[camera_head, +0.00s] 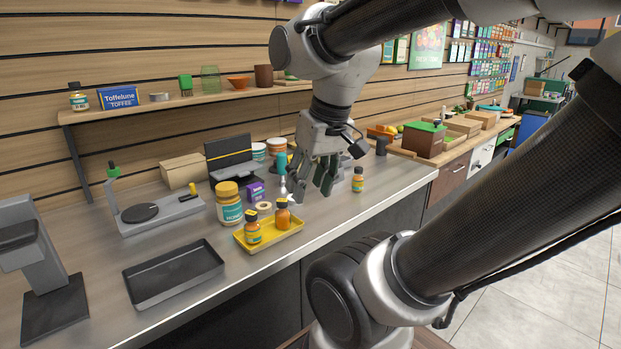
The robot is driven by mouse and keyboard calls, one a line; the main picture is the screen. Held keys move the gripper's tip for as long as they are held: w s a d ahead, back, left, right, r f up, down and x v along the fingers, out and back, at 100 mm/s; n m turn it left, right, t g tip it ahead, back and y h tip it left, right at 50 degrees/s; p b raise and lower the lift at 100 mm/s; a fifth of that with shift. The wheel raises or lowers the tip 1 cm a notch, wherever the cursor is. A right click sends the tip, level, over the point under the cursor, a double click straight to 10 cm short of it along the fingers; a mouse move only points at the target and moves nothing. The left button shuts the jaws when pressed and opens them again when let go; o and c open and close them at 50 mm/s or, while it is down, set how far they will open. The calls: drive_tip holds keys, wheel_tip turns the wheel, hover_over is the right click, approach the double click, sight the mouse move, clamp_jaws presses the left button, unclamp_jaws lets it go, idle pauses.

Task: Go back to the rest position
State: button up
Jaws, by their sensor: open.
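My gripper (314,184) hangs from my arm over the right part of the steel counter (345,213), with its fingers apart and nothing seen between them. Just left of and below it is a yellow tray (284,236) with two small orange bottles, one at the left (253,232) and one at the right (282,216). A small roll (264,206) shows by the tray's back edge. The fingers partly cover the things behind them.
A black tray (150,297) lies at the front left. A large orange-capped jar (229,208) stands left of the yellow tray. Another orange bottle (358,181) stands right of my gripper. A shelf (150,106) runs along the wall. The counter's front right strip is clear.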

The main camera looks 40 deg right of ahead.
drive_tip(key=shift+r+n+t, duration=0.4)
drive_tip(key=shift+n+t, duration=0.1)
drive_tip(key=shift+n, duration=0.2)
idle(0.9)
